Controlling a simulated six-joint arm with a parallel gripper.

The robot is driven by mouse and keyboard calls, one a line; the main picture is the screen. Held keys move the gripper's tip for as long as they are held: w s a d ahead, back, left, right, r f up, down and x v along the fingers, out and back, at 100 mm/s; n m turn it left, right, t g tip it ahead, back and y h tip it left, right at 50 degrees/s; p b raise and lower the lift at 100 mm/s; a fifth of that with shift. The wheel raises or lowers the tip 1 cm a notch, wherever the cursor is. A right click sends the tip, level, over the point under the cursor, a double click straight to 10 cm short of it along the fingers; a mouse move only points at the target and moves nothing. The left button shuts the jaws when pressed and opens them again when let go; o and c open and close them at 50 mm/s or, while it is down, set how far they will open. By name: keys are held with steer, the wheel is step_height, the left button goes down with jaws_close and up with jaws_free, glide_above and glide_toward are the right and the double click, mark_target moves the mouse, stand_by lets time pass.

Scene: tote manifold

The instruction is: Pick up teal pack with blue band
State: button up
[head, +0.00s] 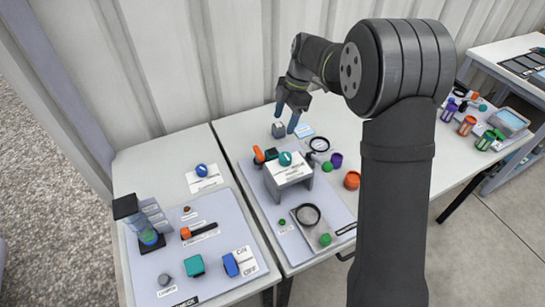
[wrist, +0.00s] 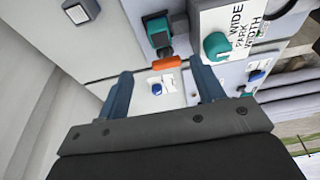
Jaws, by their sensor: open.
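A teal block (head: 194,265) sits on the left table's grey mat, beside a blue block (head: 231,265). I cannot make out a blue band on the teal block. Another teal-and-dark piece (head: 271,154) lies by an orange-ended part, and it also shows in the wrist view (wrist: 158,28). A round teal piece (head: 285,158) rests on the white stand (head: 289,175). My gripper (head: 287,118) is open and empty, its blue fingers above the back of the middle table near a small grey cube (head: 278,130). In the wrist view the fingers (wrist: 163,88) are apart.
A dark-topped dispenser (head: 133,216) stands at the left. My arm hides part of the right side.

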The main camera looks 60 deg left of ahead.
glide_above(272, 152)
steer(key=w, duration=0.2)
step_height(272, 152, down, 7)
steer(key=shift+x, duration=2.45)
steer(key=shift+c, duration=0.4)
steer(key=c, duration=1)
